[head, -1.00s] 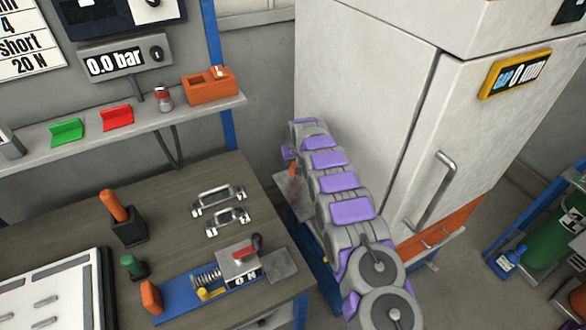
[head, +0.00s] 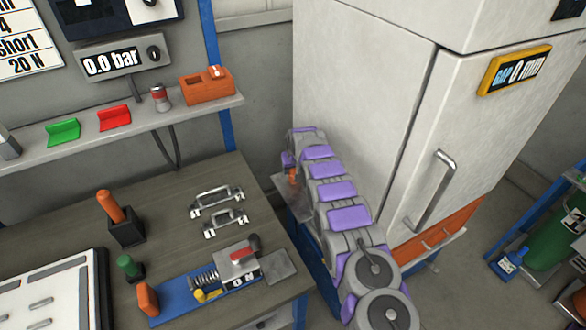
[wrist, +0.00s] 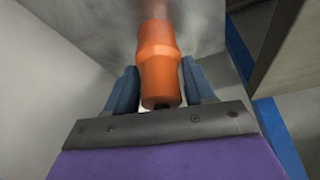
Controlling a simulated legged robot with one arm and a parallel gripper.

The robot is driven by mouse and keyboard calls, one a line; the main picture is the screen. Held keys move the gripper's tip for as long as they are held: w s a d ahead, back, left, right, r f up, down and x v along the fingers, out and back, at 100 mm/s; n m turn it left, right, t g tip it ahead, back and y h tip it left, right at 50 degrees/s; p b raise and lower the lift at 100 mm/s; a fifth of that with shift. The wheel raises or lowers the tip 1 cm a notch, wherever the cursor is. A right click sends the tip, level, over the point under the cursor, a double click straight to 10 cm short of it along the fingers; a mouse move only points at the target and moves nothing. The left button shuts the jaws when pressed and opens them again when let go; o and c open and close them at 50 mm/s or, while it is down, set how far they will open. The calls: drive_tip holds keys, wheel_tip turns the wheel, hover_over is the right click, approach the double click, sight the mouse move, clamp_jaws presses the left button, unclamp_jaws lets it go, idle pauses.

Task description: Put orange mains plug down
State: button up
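The orange mains plug (wrist: 159,65) sits between the two blue fingers of my gripper (wrist: 160,85) in the wrist view, with a finger against each side. Its far end points to a pale grey surface; whether it touches that surface is unclear. In the head view a small part of the orange plug (head: 293,176) shows at the far end of my arm, just above a small grey shelf (head: 292,199) beside the white cabinet. My arm hides most of the shelf, and the fingers are hard to make out there.
The white cabinet (head: 370,70) stands close to the right of my arm, with a protruding handle (head: 431,190). A workbench (head: 175,205) at the left carries a clamp fixture, metal handles and an orange-handled tool (head: 110,206). A wall shelf (head: 85,145) holds coloured blocks.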

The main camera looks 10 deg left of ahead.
drive_tip(key=shift+o, duration=0.9)
drive_tip(key=shift+a, duration=0.1)
drive_tip(key=shift+a, duration=0.1)
drive_tip(key=p+v, duration=0.2)
drive_tip(key=v, duration=1)
